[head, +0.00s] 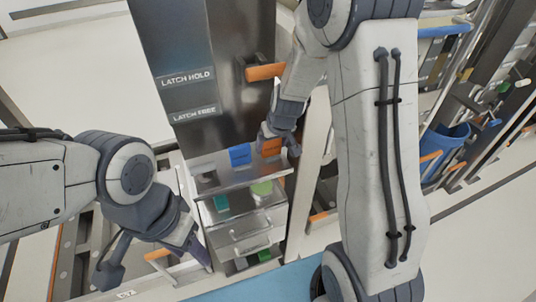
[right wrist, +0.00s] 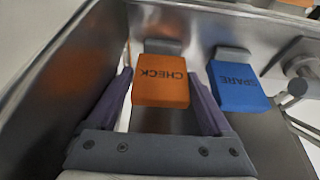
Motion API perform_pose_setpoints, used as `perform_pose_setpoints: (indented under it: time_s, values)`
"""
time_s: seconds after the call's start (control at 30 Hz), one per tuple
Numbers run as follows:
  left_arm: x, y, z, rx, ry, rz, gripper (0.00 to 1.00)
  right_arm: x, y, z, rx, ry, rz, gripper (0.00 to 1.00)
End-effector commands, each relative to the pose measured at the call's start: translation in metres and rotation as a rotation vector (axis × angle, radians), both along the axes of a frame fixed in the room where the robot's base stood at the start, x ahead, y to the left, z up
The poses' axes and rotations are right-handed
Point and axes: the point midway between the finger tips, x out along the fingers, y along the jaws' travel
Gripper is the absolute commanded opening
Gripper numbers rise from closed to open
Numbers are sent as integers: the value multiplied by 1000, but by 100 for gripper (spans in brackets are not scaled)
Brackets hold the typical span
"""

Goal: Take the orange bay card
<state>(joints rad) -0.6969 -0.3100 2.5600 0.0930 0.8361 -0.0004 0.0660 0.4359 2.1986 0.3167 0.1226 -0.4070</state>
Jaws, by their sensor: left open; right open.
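The orange bay card (right wrist: 160,88), lettered CHECK, stands in a holder at the metal wall of a shelf; its lettering is upside down in the right wrist view. It also shows in the head view (head: 271,147). My right gripper (right wrist: 160,76) is open, with one finger on each side of the card; I cannot tell whether either finger touches it. In the head view my right gripper (head: 279,142) is at the card and partly covers it. My left gripper (head: 153,260) is open and empty at the lower left, away from the card.
A blue card (right wrist: 237,86) lettered SPARE stands close to the right of the orange one. The metal shelf (head: 222,179) has more tiers below with green items. An orange handle (head: 266,72) sticks out from the LATCH HOLD panel (head: 186,77) above.

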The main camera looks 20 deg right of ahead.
Motion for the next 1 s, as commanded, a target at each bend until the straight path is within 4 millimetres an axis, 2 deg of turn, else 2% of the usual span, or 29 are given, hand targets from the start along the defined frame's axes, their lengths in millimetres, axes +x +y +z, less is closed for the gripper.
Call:
perform_pose_setpoints:
  time_s: [0.03, 0.07, 0.3, 0.33, 0.47, 0.5, 0.53, 0.57, 1.0]
  values:
    - [0, 0, -11, 0, 0, 0, 50, 1, -1, -11, -1, 0, -1, 85]
    - [0, 0, -12, 0, 0, 0, 50, 1, -1, -13, -1, 0, -1, 85]
    - [0, 0, -10, 0, 0, 0, 50, 2, -1, -11, -1, -1, -1, 85]
    - [0, 0, -10, 0, 0, 0, 50, 2, -1, -11, 0, -1, -1, 81]
    - [0, 0, -10, 0, 0, 0, 50, 2, 0, -11, 0, 0, 0, 31]
    - [0, 0, -10, 0, 0, 0, 50, 2, 0, -11, 0, 0, 0, 16]
    - [0, 0, -10, 0, 0, 0, 50, 2, 0, -11, 0, 0, 0, 5]
    - [0, 0, -10, 0, 0, 0, 50, 2, 0, -11, 0, 0, 0, 0]
    - [0, 0, -7, 0, 0, 0, 50, 2, 0, -8, 0, -1, 1, 0]
